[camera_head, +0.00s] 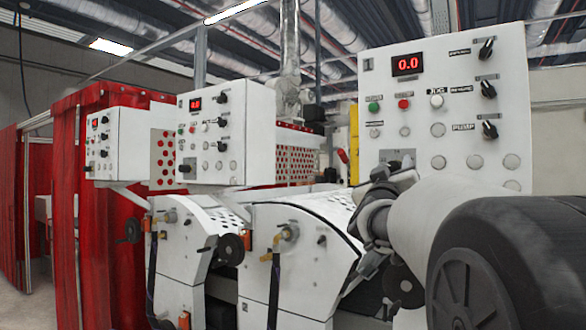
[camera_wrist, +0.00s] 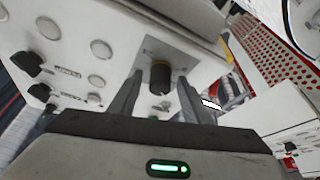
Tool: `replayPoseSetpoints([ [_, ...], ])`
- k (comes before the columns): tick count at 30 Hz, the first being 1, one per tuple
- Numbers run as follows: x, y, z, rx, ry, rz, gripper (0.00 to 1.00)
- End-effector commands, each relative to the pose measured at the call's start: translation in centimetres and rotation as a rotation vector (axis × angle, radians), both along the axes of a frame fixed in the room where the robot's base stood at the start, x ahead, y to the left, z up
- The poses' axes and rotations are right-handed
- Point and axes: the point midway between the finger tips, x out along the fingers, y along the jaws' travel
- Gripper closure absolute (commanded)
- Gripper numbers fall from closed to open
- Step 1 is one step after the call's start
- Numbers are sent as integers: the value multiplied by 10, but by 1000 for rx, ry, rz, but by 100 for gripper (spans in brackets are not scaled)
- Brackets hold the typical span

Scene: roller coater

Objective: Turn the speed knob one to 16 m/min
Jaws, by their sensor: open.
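The machine panel marked 1 (camera_head: 455,90) stands at the right, with a red display (camera_head: 407,64) reading 0.0. In the wrist view, a dark round knob (camera_wrist: 160,75) with a brownish rim sits on a grey plate (camera_wrist: 188,58). It appears to be the speed knob, but I cannot read a label. My gripper (camera_wrist: 160,84) is open, with one finger on each side of the knob in the picture; I cannot tell if they touch it. In the head view, my gripper (camera_head: 392,172) is in front of the panel's lower left and hides the knob.
Black selector knobs (camera_head: 488,88), a green button (camera_head: 374,107) and a red button (camera_head: 404,104) are on the same panel. Similar panels (camera_head: 212,130) stand to the left. Below are white roller housings (camera_head: 295,250) with black handwheels (camera_head: 230,249). Red curtains (camera_head: 95,220) hang at the left.

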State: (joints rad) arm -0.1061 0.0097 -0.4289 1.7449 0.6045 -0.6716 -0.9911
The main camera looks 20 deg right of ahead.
Motion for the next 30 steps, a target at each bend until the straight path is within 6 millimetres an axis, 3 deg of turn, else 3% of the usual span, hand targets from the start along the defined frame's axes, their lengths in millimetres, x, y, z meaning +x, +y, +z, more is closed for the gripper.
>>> replayPoseSetpoints([
  [5, 0, 0, 0, 0, 0, 0, 56],
  [13, 0, 0, 0, 0, 0, 0, 97],
  [30, 1, 1, -2, 130, -143, 1, 97],
])
